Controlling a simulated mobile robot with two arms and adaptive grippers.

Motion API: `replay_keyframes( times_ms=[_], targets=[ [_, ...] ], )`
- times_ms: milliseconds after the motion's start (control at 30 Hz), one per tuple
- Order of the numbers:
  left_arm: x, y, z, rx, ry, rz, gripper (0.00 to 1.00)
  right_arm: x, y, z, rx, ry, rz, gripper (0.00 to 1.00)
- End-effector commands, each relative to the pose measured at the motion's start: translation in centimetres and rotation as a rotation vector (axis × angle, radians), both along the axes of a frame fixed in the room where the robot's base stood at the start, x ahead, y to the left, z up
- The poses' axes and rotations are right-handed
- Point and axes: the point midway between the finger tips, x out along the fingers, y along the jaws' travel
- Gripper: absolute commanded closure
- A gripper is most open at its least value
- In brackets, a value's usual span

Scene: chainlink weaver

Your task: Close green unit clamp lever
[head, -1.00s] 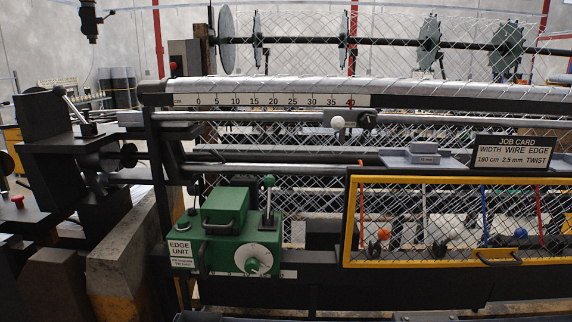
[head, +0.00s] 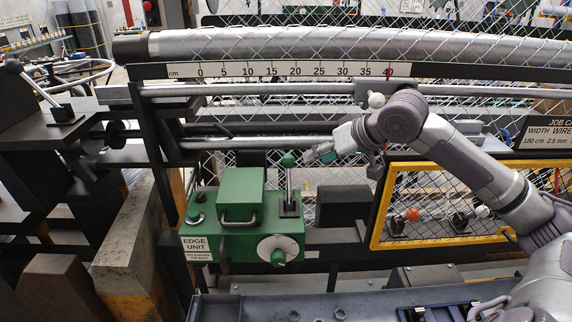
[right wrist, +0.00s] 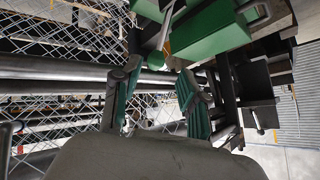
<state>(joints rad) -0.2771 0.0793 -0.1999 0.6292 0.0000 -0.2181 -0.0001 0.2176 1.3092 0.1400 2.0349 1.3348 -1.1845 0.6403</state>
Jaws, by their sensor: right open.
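The green edge unit (head: 228,243) is a box with a handle on top, a white dial and an "EDGE UNIT" label. Its clamp lever (head: 289,183) stands about upright on the right of the top, with a green ball knob (head: 289,160). My right gripper (head: 318,156) is just right of the knob, pointing left at it, with a small gap. In the right wrist view its two green-padded fingers (right wrist: 155,82) are spread apart. The green unit (right wrist: 208,34) is beyond them at the top. My left gripper is not in view.
A yellow-framed mesh guard (head: 378,215) stands right of the unit, below my right arm. A ruler bar (head: 290,70) and horizontal rails (head: 240,143) run above and behind the unit. A white ball knob (head: 376,100) sits close above my right wrist.

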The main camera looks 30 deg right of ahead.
Motion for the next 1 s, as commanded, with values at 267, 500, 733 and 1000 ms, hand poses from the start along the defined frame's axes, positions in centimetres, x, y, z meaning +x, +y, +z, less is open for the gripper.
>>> replay_keyframes(
  times_ms=[267, 500, 733, 1000],
  targets=[
    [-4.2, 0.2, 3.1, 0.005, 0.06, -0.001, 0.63, 3.8, 1.2, -2.9, 0.006, -0.001, 0.004, 0.57],
    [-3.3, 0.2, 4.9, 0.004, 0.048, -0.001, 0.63, 7.2, 2.1, -6.4, 0.002, 0.0, 0.002, 0.57],
    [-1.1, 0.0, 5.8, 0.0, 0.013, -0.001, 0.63, 9.0, 2.4, -8.3, 0.0, 0.0, 0.001, 0.57],
    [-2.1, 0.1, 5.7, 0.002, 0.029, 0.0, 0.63, 9.3, 2.5, -8.7, -0.002, -0.002, 0.002, 0.57]
  ],
)
